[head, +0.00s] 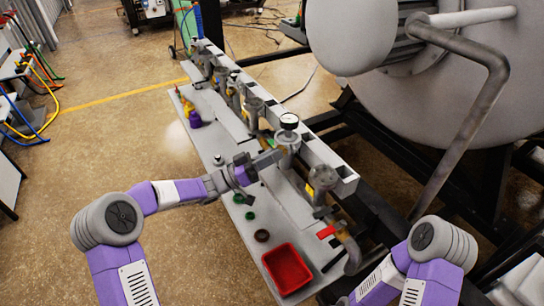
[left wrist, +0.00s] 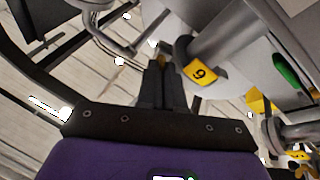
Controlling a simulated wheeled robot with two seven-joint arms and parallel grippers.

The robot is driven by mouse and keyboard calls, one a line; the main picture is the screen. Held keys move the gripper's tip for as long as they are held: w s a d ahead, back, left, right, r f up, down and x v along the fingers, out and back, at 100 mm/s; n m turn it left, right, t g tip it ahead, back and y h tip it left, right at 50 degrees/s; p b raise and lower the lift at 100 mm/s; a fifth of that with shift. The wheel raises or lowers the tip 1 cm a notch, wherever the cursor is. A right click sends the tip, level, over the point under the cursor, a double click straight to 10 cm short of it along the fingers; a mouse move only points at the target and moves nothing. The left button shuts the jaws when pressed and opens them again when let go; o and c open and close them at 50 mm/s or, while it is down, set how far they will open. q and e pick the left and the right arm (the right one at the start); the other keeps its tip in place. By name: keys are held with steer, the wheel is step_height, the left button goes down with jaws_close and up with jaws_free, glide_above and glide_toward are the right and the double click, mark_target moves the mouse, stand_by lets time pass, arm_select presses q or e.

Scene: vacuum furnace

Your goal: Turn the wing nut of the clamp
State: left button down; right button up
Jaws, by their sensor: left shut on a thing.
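My left gripper (head: 254,168) reaches in from the left to the row of pipe fittings, just below the pressure gauge. The gripper is shut on a small part there, apparently the clamp's wing nut. The fingers hide the nut, and the clamp's outline is too small to make out. My right arm shows at the lower right of the head view; its gripper is out of view.
A grey bench (head: 219,145) carries a red tray (head: 287,268), a dark ring (head: 262,236) and small green parts (head: 250,215). A large vessel (head: 430,95) fills the right.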

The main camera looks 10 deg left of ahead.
arm_select(q)
steer(key=c, duration=1.5)
jaws_free()
steer(key=shift+c, duration=0.2)
steer(key=p+v, duration=0.1)
steer(key=v, duration=0.6)
steer(key=shift+a+f+p, duration=0.15)
steer(key=shift+a+p, duration=0.05)
steer(key=shift+p, duration=0.15)
steer(key=shift+s, duration=0.1)
